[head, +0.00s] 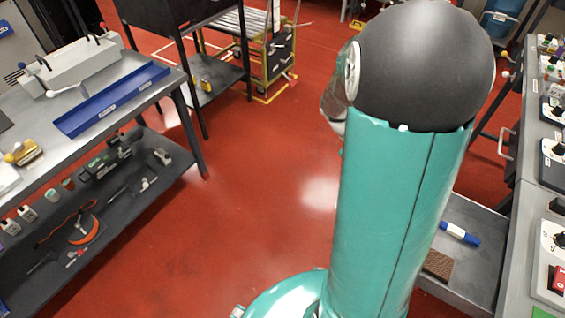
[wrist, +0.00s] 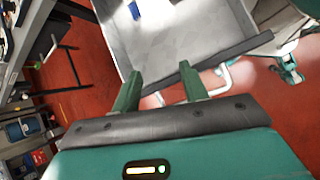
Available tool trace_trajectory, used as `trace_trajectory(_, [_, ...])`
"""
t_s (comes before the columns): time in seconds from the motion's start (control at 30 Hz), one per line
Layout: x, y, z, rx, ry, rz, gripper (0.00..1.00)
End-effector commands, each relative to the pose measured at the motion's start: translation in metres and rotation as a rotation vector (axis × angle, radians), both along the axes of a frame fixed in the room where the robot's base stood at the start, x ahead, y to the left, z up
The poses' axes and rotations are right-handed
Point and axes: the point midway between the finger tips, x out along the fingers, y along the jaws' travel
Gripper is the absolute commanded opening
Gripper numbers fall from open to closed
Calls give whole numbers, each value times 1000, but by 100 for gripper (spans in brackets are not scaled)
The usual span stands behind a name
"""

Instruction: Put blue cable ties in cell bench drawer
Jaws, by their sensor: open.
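An open grey drawer (head: 482,268) juts from the bench at the right of the head view, partly hidden by my teal arm. In it lies a blue bundle with a white band (head: 460,234), which looks like the blue cable ties. The wrist view shows the drawer's pale floor (wrist: 190,38) and a blue piece (wrist: 135,9) at the top edge, cut off by the frame. My gripper (wrist: 160,85) is open and empty, its two green fingertips apart at the drawer's dark front rim. The head view does not show my gripper.
A brown block (head: 437,265) also lies in the drawer. The right bench top (head: 530,212) carries several switch boxes. A left bench holds a blue tray (head: 112,98) and has a shelf of tools (head: 95,225) below. The red floor (head: 250,210) between is clear.

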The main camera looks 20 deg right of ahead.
Motion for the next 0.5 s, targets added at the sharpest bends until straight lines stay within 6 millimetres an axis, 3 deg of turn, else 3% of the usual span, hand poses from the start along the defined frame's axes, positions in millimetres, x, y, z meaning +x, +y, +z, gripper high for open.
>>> trace_trajectory(0.03, [7, 19, 15, 6, -78, -2, 44])
trace_trajectory(0.23, [23, 89, 60, 67, -351, -32, 44])
trace_trajectory(0.5, [20, 182, 115, 211, -694, -65, 44])
